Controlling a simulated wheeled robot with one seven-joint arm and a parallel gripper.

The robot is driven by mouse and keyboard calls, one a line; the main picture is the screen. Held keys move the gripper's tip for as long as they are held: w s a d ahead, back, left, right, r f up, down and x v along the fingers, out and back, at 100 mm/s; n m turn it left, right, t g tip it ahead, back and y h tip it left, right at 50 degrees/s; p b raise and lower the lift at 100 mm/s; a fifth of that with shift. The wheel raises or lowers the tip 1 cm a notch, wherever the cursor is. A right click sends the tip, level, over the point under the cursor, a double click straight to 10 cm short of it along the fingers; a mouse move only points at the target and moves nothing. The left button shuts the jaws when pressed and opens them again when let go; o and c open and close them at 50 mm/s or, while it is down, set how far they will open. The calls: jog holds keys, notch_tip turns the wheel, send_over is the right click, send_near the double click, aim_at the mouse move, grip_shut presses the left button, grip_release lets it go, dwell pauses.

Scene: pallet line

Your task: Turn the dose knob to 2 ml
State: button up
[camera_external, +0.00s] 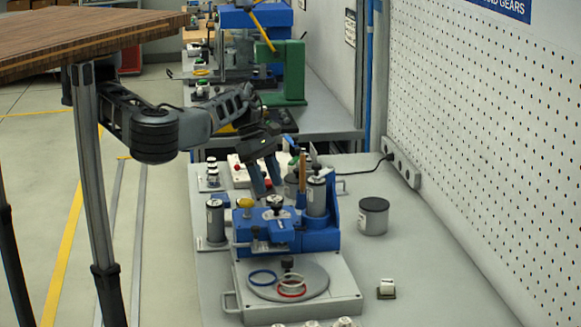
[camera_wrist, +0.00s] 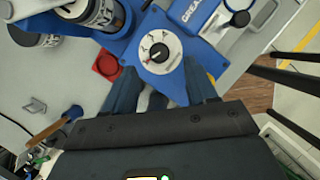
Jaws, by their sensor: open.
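The dose knob (camera_wrist: 158,51) is a round white dial with dark marks and a dark pointer with red on it. It sits on a blue plate (camera_wrist: 184,62) of the blue machine in the wrist view. The marks are too small to read surely, so I cannot tell the set dose. My gripper (camera_wrist: 163,84) is open, its two dark fingers pointing at the dial from below in the picture. The dial lies just beyond the fingertips and appears untouched. In the external view my gripper (camera_external: 266,188) hangs behind the blue machine (camera_external: 317,241), fingers downward.
Labelled cylinders (camera_external: 215,222) stand beside the machine. A grey canister (camera_external: 373,217) stands to its right. A red square part (camera_wrist: 106,65) lies left of the dial. A plate with coloured rings (camera_external: 315,283) is at the front. The right side of the bench is mostly free.

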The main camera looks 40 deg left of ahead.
aim_at(276, 204)
jog(key=shift+x, duration=2.55)
jog(key=shift+w, duration=0.1)
jog(key=c, duration=1.1)
jog(key=shift+o, duration=0.2)
jog(key=shift+r+p, duration=0.1)
jog(key=shift+p, duration=0.2)
jog(key=m+g+p, duration=0.1)
jog(key=m+p, duration=0.1)
jog(key=m, duration=0.1)
jog(key=shift+w+m, duration=0.15)
jog(key=shift+m, duration=0.25)
jog(key=m+g+p, duration=0.1)
jog(key=m, duration=0.1)
jog(key=m+g+y+p, duration=0.1)
jog(key=m, duration=0.1)
jog(key=shift+w+d+m+p, duration=0.1)
jog(key=shift+w+m+p, duration=0.05)
jog(key=shift+m+p, duration=0.25)
